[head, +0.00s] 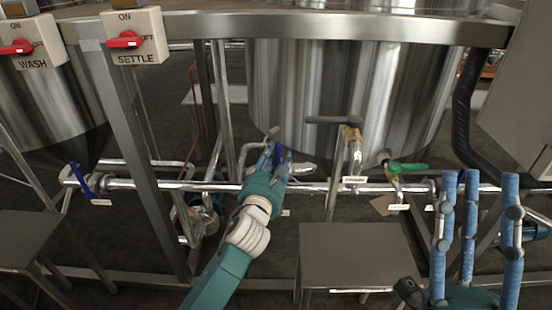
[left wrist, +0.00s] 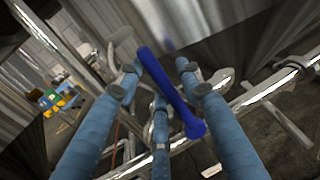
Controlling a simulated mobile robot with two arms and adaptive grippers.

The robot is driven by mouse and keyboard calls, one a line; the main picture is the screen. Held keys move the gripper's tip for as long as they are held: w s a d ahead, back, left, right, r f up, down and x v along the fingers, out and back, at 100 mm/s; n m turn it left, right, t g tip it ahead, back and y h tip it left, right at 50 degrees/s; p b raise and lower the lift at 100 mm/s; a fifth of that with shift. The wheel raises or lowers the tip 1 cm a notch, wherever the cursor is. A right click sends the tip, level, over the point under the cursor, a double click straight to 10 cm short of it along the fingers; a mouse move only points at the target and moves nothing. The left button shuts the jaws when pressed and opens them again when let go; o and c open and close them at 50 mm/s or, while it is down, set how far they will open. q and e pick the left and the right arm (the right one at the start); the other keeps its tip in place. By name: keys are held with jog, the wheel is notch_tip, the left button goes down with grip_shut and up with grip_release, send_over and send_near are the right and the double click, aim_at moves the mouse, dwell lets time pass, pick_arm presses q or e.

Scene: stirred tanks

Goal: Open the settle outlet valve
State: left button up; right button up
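A blue valve handle (left wrist: 170,92) lies between the fingers of my left gripper (left wrist: 158,82) in the left wrist view. The fingers are spread around it, and I cannot tell whether any touches it. The gripper hides the rest of that valve. The SETTLE switch box (head: 134,36) with a red knob is at the upper left. My right gripper (head: 475,200) is open and empty at the lower right.
Another blue-handled valve (head: 80,180) is at the far left of the pipe (head: 320,187). A grey-handled valve (head: 335,120) and a green-handled valve (head: 406,166) are to the right. A WASH switch box (head: 30,42) and a grey platform (head: 355,255) are nearby. Metal frame posts stand around.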

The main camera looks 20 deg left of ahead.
pick_arm(q)
jog(key=shift+w, duration=0.1)
jog(key=shift+c, duration=0.2)
grip_shut()
